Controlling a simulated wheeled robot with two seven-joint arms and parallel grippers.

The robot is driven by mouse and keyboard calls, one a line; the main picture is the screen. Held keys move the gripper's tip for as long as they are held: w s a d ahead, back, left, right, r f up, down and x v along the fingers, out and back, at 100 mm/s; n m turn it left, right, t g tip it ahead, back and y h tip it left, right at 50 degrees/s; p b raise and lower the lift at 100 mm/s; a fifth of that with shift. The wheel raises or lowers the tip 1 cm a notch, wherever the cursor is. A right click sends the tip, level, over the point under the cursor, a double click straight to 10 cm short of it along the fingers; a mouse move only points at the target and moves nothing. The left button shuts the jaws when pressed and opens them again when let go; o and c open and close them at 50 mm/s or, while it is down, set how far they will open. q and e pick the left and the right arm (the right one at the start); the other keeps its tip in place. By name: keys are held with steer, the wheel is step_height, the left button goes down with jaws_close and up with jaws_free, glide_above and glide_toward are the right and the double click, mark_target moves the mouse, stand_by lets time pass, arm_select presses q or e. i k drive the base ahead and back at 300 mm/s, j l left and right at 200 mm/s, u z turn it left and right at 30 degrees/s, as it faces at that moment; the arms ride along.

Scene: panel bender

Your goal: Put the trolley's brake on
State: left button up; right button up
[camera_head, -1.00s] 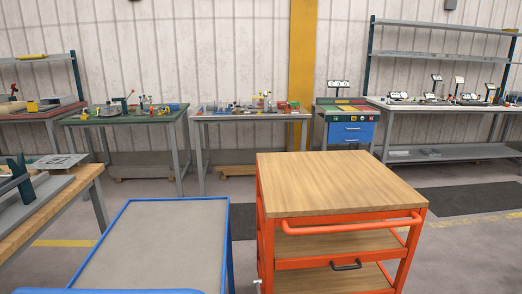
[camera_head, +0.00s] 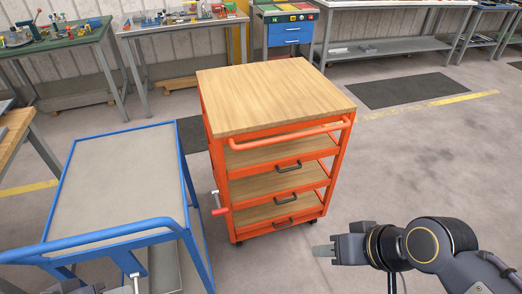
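The orange trolley (camera_head: 280,147) stands in the middle with a wooden top, wooden shelves, dark drawer-type handles and an orange push bar. A small lever with a red grip (camera_head: 220,211) sticks out low at its left side, near a front caster; I take it for the brake lever. My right gripper (camera_head: 322,250) is to the right of and in front of the trolley, pointing left, apart from it and from the lever. Its fingers overlap in this view, so its opening is unclear. A dark part at the bottom left edge may be my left gripper (camera_head: 85,288); it is mostly cut off.
A blue trolley (camera_head: 124,128) with a grey top stands close on the left, its push bar towards me. Workbenches line the back wall. A dark mat (camera_head: 410,88) lies on the floor at the right. The floor right of the orange trolley is clear.

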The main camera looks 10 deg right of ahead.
mark_target(220, 211)
steer(key=i+l+z, duration=0.3)
steer(key=i+l, duration=0.35)
steer(key=l, duration=0.15)
